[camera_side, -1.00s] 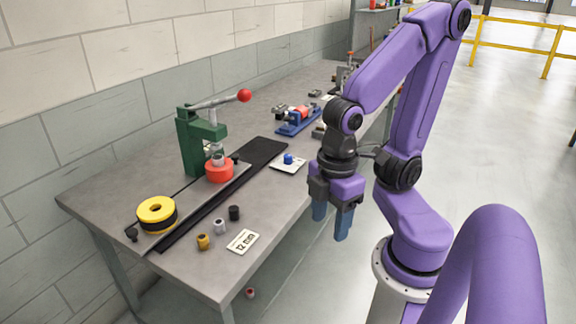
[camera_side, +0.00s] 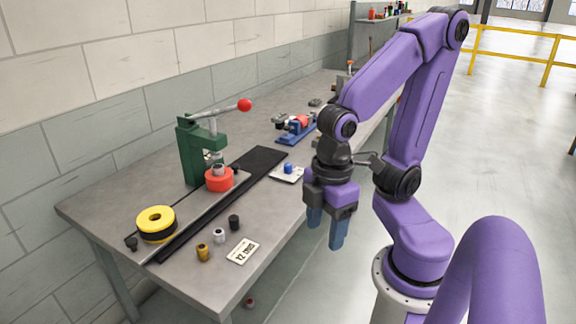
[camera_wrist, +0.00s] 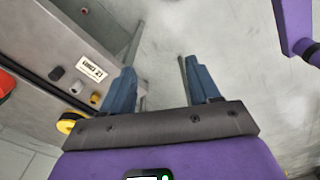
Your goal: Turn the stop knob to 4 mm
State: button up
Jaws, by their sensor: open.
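A small blue knob (camera_side: 288,168) stands on a pale plate (camera_side: 286,177) at the table's right side, just right of the black strip. It looks like the stop knob; its markings are too small to read. My gripper (camera_side: 325,229) is open and empty, pointing down off the table's right edge, to the right of and apart from the knob. In the wrist view its two blue-grey fingers (camera_wrist: 160,72) are spread with only floor and a table leg between them. The knob does not show clearly in the wrist view.
A green press (camera_side: 193,150) with a red-balled lever stands over a red carrier (camera_side: 219,180). A blue fixture (camera_side: 297,131) stands behind.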

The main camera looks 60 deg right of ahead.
jog(key=w+r+m+t+y, duration=0.1)
jog(key=w+r+m, duration=0.3)
jog(key=w, duration=0.5)
jog(key=w+r+m, duration=0.4)
jog(key=w, duration=0.5)
jog(key=w+d+r+m+t, duration=0.1)
jog(key=w+d+r+m, duration=0.2)
jog(key=d, duration=0.4)
jog(key=w+d+r+m+t+h, duration=0.1)
jog(key=w+d+r+m, duration=0.2)
jog(key=w+d, duration=0.3)
jog(key=w+d+r+m+t, duration=0.1)
jog(key=w+d+r+m, duration=0.2)
jog(key=d, duration=0.6)
jog(key=shift+w+r+h, duration=0.3)
jog(key=shift+w+r, duration=0.55)
jog(key=shift+w, duration=0.2)
jog(key=d+f, duration=0.3)
jog(key=d, duration=0.2)
jog(key=n+g, duration=0.4)
jog(key=n, duration=0.3)
send_over(288, 165)
notch_tip(288, 165, down, 16)
notch_tip(288, 165, down, 17)
jog(key=shift+d+r, duration=0.1)
jog(key=shift+r, duration=0.05)
